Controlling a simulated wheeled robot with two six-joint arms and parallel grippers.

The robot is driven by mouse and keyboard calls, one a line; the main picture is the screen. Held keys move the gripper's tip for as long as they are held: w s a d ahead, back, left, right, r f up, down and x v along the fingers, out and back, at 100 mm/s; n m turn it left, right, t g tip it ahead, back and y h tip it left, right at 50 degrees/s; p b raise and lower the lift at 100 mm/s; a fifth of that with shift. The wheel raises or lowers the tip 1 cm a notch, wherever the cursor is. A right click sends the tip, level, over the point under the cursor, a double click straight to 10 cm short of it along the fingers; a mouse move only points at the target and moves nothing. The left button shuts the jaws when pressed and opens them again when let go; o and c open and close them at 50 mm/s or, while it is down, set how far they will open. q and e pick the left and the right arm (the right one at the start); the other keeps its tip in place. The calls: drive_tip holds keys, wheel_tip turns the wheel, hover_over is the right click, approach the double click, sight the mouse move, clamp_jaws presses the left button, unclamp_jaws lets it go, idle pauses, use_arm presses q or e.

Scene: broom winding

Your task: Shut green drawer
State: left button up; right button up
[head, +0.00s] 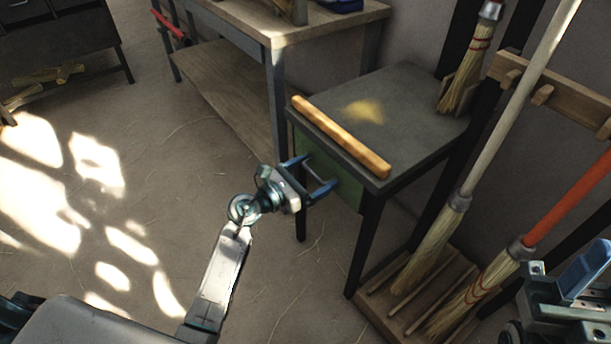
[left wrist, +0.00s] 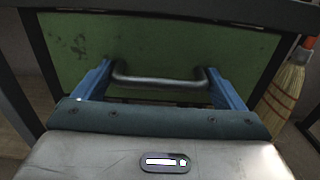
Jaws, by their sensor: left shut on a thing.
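The green drawer (head: 324,170) sits under the top of a small dark table, its front close to the table's front edge. I see no clear gap, but cannot tell if it is fully flush. In the left wrist view the scuffed green front (left wrist: 160,45) fills the middle, with a grey bar handle (left wrist: 160,80) across it. My left gripper (head: 322,180) is at the front, its blue fingers (left wrist: 158,85) shut on the handle, one at each end. My right gripper (head: 580,275) shows partly at the lower right, away from the drawer; its jaw state is unclear.
Long-handled brooms (head: 440,235) stand in a wooden rack at right. A workbench (head: 275,35) stands behind. Floor at left is clear.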

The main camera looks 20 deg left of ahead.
use_arm(q)
drive_tip(key=o, duration=1)
drive_tip(key=shift+r, duration=0.1)
drive_tip(key=shift+o, duration=0.4)
drive_tip(key=shift+w+d, duration=0.1)
drive_tip(key=shift+w, duration=0.05)
drive_tip(key=v, duration=1)
drive_tip(key=shift+s+a, duration=0.25)
drive_tip(key=shift+s, duration=0.05)
